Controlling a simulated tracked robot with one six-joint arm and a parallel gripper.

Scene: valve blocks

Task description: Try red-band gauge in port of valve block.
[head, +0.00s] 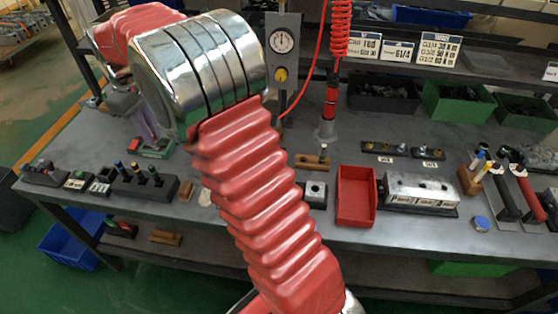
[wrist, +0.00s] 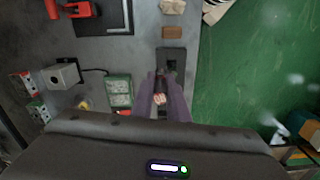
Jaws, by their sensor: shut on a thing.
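My gripper (wrist: 160,98) is shut on a small dark gauge with a pale pinkish end (wrist: 160,99), above the black rack. Its band colour is not clear. In the head view my gripper (head: 146,126) shows as purple fingers, partly behind my arm, and the held gauge cannot be made out. The black rack (head: 158,191) at the left front holds upright gauges with green, blue and yellow tops; its end also shows in the wrist view (wrist: 171,58). A silver valve block (head: 420,187) with ports on top and labels on its front sits at the right.
A red tray (head: 356,197) and a small grey block with a hole (head: 316,194) stand left of the valve block. A green device (head: 151,149) lies behind the rack. A brown block (head: 186,191) is beside the rack. My arm hides the middle of the bench.

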